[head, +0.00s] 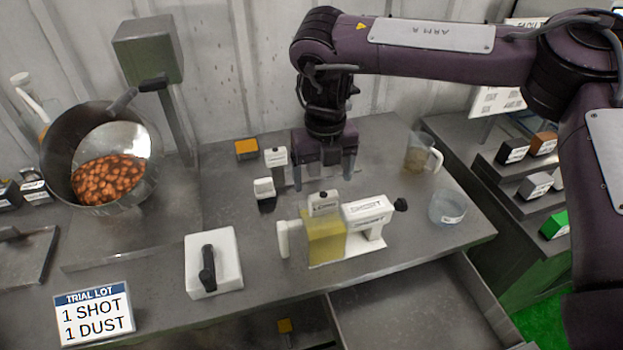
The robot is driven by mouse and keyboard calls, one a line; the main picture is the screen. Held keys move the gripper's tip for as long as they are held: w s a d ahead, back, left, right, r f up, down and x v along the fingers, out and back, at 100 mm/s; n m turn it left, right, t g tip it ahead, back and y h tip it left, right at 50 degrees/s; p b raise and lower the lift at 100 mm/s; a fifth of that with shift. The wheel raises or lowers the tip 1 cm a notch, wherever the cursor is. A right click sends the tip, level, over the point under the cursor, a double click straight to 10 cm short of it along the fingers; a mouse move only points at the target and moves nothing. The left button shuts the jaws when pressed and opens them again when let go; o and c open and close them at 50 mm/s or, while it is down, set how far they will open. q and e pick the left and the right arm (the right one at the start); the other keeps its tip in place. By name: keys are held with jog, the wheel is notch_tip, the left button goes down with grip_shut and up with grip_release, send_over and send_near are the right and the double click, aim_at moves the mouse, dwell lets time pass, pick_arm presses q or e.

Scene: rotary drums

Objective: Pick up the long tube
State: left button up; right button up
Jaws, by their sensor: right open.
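My right gripper (323,178) points down, just behind and above the LONG piece. Its fingers are apart with nothing seen between them. My left gripper is not in view.
A metal drum (100,160) with brown beans stands at left. A white block with a black handle (213,262) sits in front. A clear jug (421,152) and a glass bowl (447,208) stand at right. An open drawer (420,315) lies below.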

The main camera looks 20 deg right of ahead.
aim_at(324, 195)
jog(key=shift+w, duration=0.15)
jog(key=shift+s+f+p, duration=0.15)
jog(key=shift+f+p, duration=0.15)
jog(key=shift+f, duration=0.2)
jog(key=shift+s+f+p, duration=0.15)
jog(key=shift+f+p, duration=0.1)
jog(key=shift+f, duration=0.25)
jog(key=shift+s+f+p, duration=0.15)
jog(key=shift+f+p, duration=0.15)
jog(key=shift+p, duration=0.05)
notch_tip(324, 195, down, 5)
jog(key=shift+s+r+p, duration=0.1)
jog(key=shift+r+p, duration=0.1)
jog(key=shift+p, duration=0.9)
jog(key=shift+f, duration=0.1)
jog(key=c, duration=1.1)
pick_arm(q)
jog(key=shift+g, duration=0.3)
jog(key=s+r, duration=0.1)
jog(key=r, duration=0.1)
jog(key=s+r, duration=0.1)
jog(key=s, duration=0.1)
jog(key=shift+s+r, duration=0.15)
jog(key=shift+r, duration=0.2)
pick_arm(e)
jog(key=shift+o, duration=0.2)
